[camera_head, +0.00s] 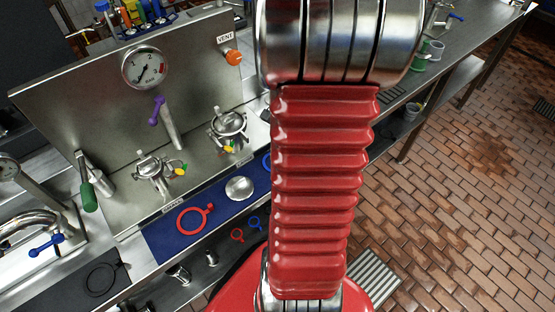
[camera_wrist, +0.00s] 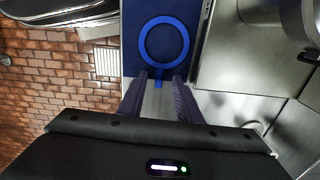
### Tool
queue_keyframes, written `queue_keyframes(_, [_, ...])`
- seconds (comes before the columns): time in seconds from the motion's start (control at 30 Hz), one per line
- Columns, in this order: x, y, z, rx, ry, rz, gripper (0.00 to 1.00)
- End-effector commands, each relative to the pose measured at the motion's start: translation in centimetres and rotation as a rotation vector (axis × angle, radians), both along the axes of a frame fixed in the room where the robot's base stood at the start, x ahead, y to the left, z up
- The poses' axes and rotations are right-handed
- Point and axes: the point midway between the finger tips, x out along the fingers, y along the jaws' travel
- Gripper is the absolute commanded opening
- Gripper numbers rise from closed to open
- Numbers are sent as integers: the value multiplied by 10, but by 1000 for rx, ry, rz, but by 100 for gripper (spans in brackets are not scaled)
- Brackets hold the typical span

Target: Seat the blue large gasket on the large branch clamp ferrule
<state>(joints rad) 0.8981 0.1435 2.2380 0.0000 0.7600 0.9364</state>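The blue large gasket (camera_wrist: 187,42), a flat ring with a short tab, lies on the dark blue mat in the wrist view. In the head view only a sliver of it (camera_head: 266,162) shows at the left side of my arm. My gripper (camera_wrist: 161,76) is open, its two dark fingers pointing at the ring, with the tab between the tips and gaps at both sides. Contact cannot be told. Two metal clamp fittings (camera_head: 156,168) and (camera_head: 229,123) stand on the steel bench; which holds the large branch ferrule is unclear. My gripper is hidden in the head view.
A gauge panel (camera_head: 195,75) with a purple-handled valve (camera_head: 163,115) rises behind the fittings.

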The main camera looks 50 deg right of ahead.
Motion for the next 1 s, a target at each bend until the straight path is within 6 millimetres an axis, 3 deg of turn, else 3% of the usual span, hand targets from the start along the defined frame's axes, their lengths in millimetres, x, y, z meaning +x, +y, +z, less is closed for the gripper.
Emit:
queue_keyframes(0.47, [0, 0, 0, 0, 0, 1, 31])
queue_keyframes(0.9, [0, 0, 0, 0, 0, 1, 0])
queue_keyframes(1.0, [0, 0, 0, 0, 0, 1, 0])
